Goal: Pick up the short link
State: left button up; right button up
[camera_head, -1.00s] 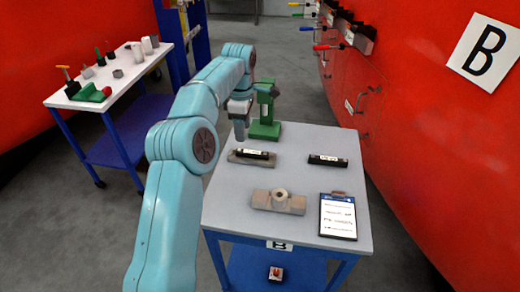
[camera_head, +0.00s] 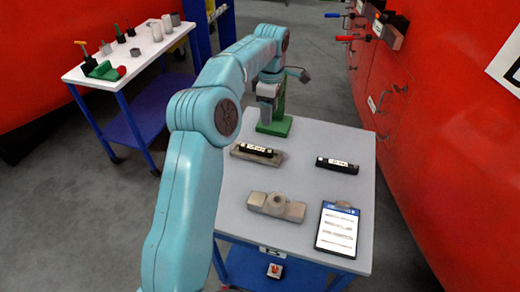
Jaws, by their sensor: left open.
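Two black bars with white labels lie on the grey table. The left black bar (camera_head: 256,150) rests on a grey block (camera_head: 240,156). The right black bar (camera_head: 337,165) lies directly on the table top. I cannot tell from the labels which is the short link. My left gripper (camera_head: 266,122) points down, open and empty, above and behind the left bar, apart from it. It is in front of a green stand (camera_head: 277,127) and hides part of it. My right gripper is not in view.
The table (camera_head: 231,211) also carries a grey fixture with a round boss (camera_head: 276,206) and a clipboard (camera_head: 337,229). A white-topped cart (camera_head: 130,60) with small parts stands at the left. A red wall with tools (camera_head: 440,130) rises at the right.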

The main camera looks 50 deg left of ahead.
pick_arm(q)
notch_tip(320, 180, down, 5)
jog(key=s, duration=0.2)
send_over(269, 151)
jog(key=f, duration=0.4)
jog(key=shift+s+a+f, duration=0.15)
jog(key=shift+a+f, duration=0.1)
jog(key=shift+f, duration=0.15)
jog(key=shift+s+d+f, duration=0.2)
jog(key=shift+s+f, duration=0.05)
jog(key=shift+s, duration=0.1)
jog(key=f+p, duration=0.1)
jog(key=f, duration=0.1)
jog(key=w+f, duration=0.1)
jog(key=f, duration=0.1)
jog(key=shift+f+p, duration=0.2)
jog(key=shift+p, duration=0.2)
jog(key=shift+f, duration=0.3)
jog(key=shift+s+d+r, duration=0.1)
jog(key=shift+s+d, duration=0.05)
jog(key=shift+s, duration=0.1)
jog(key=shift+w+f, duration=0.2)
jog(key=shift+w, duration=0.1)
grip_shut()
jog(key=shift+s+r, duration=0.15)
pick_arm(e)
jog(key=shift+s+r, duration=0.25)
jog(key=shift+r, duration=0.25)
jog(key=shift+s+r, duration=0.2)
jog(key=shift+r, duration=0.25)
